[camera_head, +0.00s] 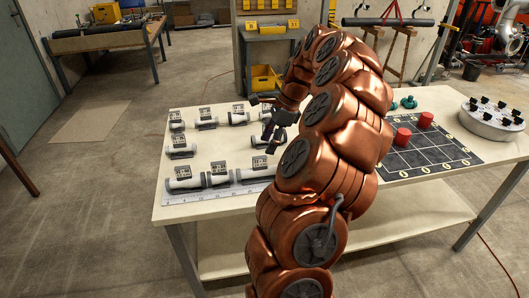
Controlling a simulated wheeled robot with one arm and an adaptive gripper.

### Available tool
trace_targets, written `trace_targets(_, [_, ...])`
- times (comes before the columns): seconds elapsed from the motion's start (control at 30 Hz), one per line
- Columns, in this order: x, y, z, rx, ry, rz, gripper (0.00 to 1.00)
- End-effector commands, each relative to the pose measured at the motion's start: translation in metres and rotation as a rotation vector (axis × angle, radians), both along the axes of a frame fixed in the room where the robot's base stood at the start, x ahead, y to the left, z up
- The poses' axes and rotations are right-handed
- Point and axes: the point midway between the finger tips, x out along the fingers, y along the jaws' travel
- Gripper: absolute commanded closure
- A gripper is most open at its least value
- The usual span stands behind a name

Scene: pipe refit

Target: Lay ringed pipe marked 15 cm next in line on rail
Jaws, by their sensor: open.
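Several white pipes with dark bands and square printed tags lie on the left half of the table. The tag numbers are too small to read, so I cannot tell which pipe is marked 15 cm. A pale rail with ruler-like marks (205,195) runs along the table's front left. Pipes lie in line along it, among them a left one (185,184) and one beside it (218,180); my arm hides the line's right end. My gripper (267,124) is open, fingers spread, over the right side of the pipe area. I see nothing held in it.
Right of my arm, a dark grid board (430,153) carries red cylinders (403,137). A round white holder with black knobs (493,119) stands at the far right. Small teal pieces (408,102) lie behind the board. Bare tabletop (205,158) shows between the pipe rows.

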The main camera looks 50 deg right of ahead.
Motion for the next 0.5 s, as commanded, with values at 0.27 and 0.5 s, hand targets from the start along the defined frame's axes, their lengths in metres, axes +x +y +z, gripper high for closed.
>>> trace_targets(0.27, [-0.003,-0.002,0.010,0.001,0.002,0.003,0.42])
trace_targets(0.5, [0.008,0.027,0.020,-0.023,-0.019,0.124,0.42])
